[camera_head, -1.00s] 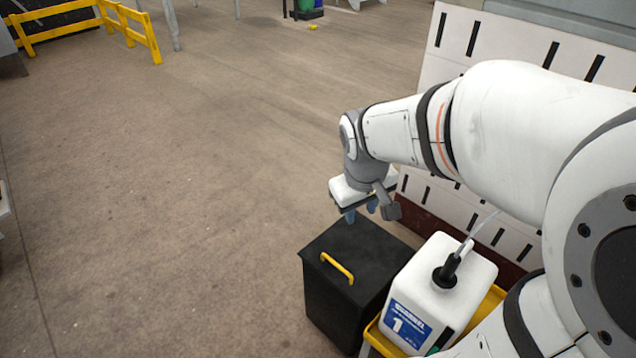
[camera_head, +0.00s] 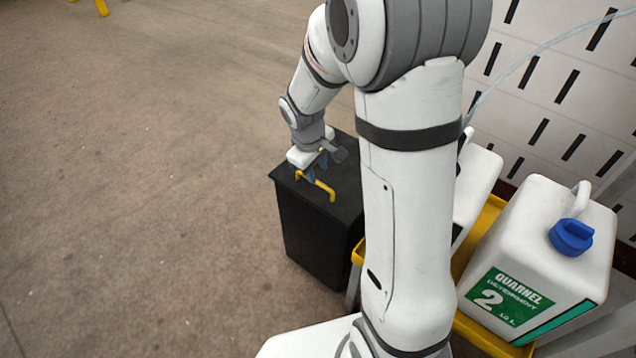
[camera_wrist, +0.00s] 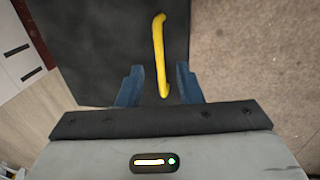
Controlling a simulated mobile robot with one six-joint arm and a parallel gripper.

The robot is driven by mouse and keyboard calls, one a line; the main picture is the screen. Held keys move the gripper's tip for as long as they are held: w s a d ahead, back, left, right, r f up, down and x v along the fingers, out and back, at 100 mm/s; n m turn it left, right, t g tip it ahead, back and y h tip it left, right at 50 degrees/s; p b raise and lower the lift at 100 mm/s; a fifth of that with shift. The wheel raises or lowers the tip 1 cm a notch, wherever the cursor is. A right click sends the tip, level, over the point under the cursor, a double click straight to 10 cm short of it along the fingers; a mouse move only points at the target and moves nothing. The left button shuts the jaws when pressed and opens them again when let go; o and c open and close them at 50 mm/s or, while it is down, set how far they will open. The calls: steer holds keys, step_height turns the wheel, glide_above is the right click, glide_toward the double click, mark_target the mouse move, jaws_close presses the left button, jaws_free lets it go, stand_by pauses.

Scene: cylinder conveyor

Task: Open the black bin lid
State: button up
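The black bin (camera_head: 318,232) stands on the floor with its lid (camera_head: 345,178) shut. A yellow handle (camera_head: 319,187) lies across the lid near its front edge; it also shows in the wrist view (camera_wrist: 158,50). My gripper (camera_head: 317,168) is just above the handle, pointing down. In the wrist view my gripper (camera_wrist: 158,88) is open, with one blue finger on each side of the handle's near end. A gap shows between each finger and the handle. I cannot tell how far the fingertips are above the lid.
A white detergent jug (camera_head: 540,255) marked 2 with a blue cap stands on a yellow tray (camera_head: 492,215) right of my arm. Another white jug (camera_head: 478,180) is partly hidden behind my arm. A white slotted panel (camera_head: 560,100) stands behind. The floor (camera_head: 140,190) at left is clear.

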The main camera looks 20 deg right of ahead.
mark_target(319, 183)
steer(key=shift+w+d+f+b, duration=0.15)
steer(key=shift+f+b, duration=0.1)
steer(key=shift+f, duration=0.55)
steer(key=shift+d+f+b, duration=0.1)
steer(key=shift+f+b, duration=0.1)
steer(key=shift+f, duration=0.55)
steer(key=shift+w+d+f+b, duration=0.15)
steer(key=shift+f+b, duration=0.1)
steer(key=shift+f, duration=0.55)
steer(key=shift+c, duration=0.2)
jaws_close()
steer(key=shift+a, duration=0.1)
